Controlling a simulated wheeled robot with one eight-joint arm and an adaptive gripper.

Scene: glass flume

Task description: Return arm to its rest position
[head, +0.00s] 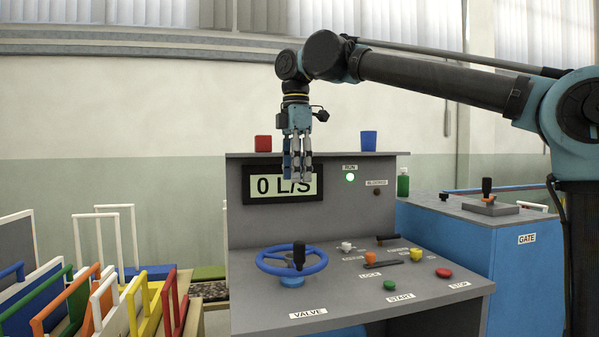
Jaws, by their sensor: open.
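My gripper (297,172) hangs pointing down at the end of my arm, in front of the console's upright panel. Its fingers are blue and grey, hold nothing and cover part of the display (262,188), which reads "0 L/S". The gripper is above the blue valve wheel (291,262) with its black knob, clearly apart from it. My arm reaches in from the right side, bent at the elbow high in the picture.
The grey console (365,312) carries a green start button (390,285), a red stop button (443,273) and small levers. Coloured handled panels (140,300) crowd the left. A blue gate cabinet (520,285) stands right.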

